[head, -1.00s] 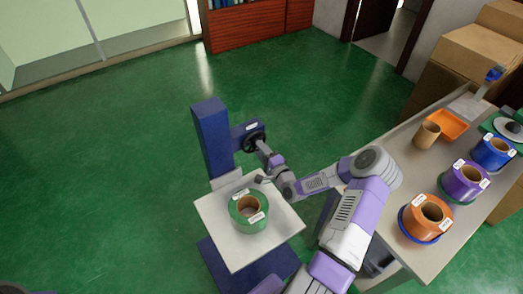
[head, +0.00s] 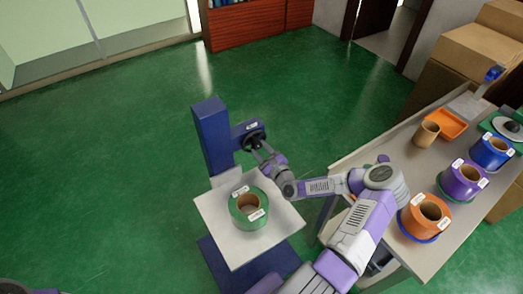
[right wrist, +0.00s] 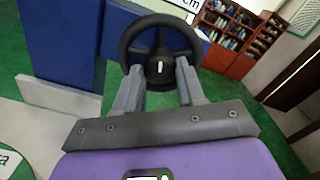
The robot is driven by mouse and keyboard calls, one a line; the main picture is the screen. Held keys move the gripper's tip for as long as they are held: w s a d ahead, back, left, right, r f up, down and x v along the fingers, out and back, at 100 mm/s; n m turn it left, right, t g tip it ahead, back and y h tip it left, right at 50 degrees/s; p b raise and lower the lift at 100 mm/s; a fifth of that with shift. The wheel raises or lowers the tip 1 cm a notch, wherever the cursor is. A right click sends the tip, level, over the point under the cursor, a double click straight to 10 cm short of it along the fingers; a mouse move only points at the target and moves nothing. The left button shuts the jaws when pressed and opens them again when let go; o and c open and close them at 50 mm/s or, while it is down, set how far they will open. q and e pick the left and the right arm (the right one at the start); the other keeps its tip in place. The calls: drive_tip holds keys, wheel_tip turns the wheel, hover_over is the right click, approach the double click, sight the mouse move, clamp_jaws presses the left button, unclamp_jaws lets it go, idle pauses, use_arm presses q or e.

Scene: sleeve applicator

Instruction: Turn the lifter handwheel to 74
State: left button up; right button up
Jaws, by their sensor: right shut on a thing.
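The lifter is a blue column (head: 212,135) with a white platform (head: 215,215). Its black handwheel (head: 256,137) sits on a blue box beside the column's upper part. In the right wrist view the handwheel (right wrist: 160,22) is a dark ring with a white mark on its hub. My right gripper (head: 261,147) reaches the wheel from the front. In the right wrist view its two fingers (right wrist: 158,80) are shut on the wheel's lower part, one on each side of the hub. A display behind the wheel shows "cm"; its number is hidden or unreadable. My left gripper is not in view.
A green roll (head: 240,223) with a brown core stands on the lifter platform. At the right is a table (head: 400,160) with orange, purple and blue rolls, a brown core and an orange tray (head: 447,123). Boxes stand behind it. The green floor left of the lifter is clear.

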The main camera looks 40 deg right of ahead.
drive_tip(key=shift+m, duration=1.6)
drive_tip(key=shift+m, duration=0.3)
drive_tip(key=o, duration=1.1)
drive_tip(key=shift+c, duration=0.2)
drive_tip(key=shift+s, duration=0.1)
drive_tip(key=s, duration=0.7)
drive_tip(key=shift+s+a, duration=0.15)
drive_tip(key=shift+a, duration=0.25)
